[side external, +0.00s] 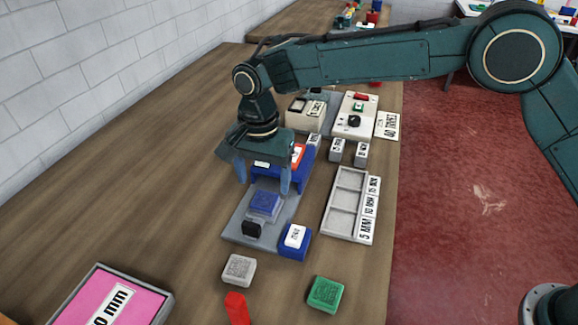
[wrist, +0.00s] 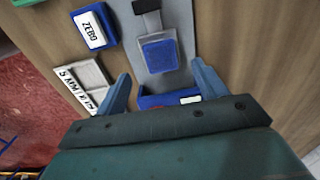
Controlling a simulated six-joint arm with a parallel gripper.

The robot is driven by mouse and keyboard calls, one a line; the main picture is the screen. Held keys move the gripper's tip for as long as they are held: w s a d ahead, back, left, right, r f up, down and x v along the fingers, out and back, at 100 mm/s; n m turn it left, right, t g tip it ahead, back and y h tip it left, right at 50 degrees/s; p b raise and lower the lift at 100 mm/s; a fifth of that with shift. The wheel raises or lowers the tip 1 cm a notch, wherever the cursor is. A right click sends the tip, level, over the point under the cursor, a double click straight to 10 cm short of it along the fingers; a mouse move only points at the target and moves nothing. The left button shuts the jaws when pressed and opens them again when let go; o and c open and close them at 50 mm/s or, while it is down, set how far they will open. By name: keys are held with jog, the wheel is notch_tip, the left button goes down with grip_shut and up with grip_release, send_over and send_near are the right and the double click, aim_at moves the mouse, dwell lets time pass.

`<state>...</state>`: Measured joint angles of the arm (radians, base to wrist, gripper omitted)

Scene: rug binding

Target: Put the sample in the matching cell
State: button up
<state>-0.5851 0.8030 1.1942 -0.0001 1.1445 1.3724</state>
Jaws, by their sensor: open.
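A blue textured square sample (side external: 264,203) lies on the grey plate (side external: 236,222) of a measuring stand; it also shows in the wrist view (wrist: 160,55). My gripper (side external: 263,183) is open and empty, above the plate beside the stand's blue body. In the wrist view its fingers (wrist: 163,86) are spread, with the blue sample beyond their tips. The tray (side external: 332,231) with three cells stands right of the stand, its labels along the right side. The near label seems to read 5 mm, the middle 10 mm, the far 15 mm. The visible cells look empty.
A grey square (side external: 238,270) and a green square (side external: 326,293) lie in front. A blue ZERO button (side external: 294,240) and a black block (side external: 251,229) are at the plate's near end. A red object (side external: 236,308) and a pink sign (side external: 112,296) are nearest. The left bench is clear.

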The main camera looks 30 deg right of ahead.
aim_at(264, 199)
jog(key=shift+f, duration=0.25)
jog(key=shift+f, duration=0.1)
jog(key=shift+w+f, duration=0.1)
jog(key=shift+f, duration=2.4)
jog(key=shift+c, duration=0.2)
jog(key=c, duration=1.1)
jog(key=shift+r, duration=0.15)
notch_tip(264, 199, up, 20)
